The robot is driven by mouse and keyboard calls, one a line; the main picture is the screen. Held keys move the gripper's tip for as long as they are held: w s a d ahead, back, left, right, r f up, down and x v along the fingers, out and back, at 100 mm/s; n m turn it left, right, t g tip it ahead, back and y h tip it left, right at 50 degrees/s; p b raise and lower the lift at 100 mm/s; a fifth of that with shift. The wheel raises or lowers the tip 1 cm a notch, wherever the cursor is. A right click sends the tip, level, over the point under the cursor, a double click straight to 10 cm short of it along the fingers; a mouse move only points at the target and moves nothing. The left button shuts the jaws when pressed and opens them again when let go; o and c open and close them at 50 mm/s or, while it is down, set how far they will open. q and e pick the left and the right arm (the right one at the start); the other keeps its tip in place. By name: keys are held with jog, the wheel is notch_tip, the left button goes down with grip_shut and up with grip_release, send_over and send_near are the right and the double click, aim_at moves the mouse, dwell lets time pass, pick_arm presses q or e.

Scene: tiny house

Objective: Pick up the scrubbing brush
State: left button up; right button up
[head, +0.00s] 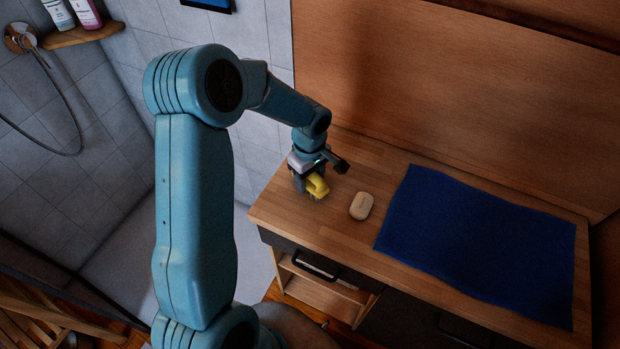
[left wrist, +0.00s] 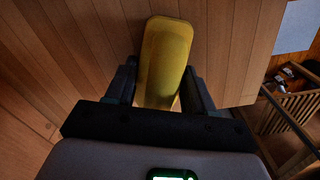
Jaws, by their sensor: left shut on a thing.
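The scrubbing brush, a yellow block, shows in the head view (head: 317,186) at the left end of the wooden counter, partly hidden by my gripper. In the left wrist view the brush (left wrist: 164,58) lies between the two dark fingers, its far end sticking out past them. My left gripper (head: 309,184) is shut on the brush; it also shows in the left wrist view (left wrist: 160,88). I cannot tell whether the brush touches the counter. My right gripper is in neither view.
A pale soap bar (head: 361,206) lies on the counter (head: 345,240) just right of the brush. A blue cloth (head: 480,245) lies flat further right. A wooden panel (head: 450,90) rises behind. A shelf with bottles (head: 85,33) hangs on the tiled wall at the upper left.

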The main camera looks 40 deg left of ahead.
pick_arm(q)
jog(key=shift+w+r, duration=0.1)
jog(key=shift+r, duration=0.5)
notch_tip(320, 180, up, 19)
jog(key=shift+b, duration=0.45)
jog(key=shift+f, duration=0.1)
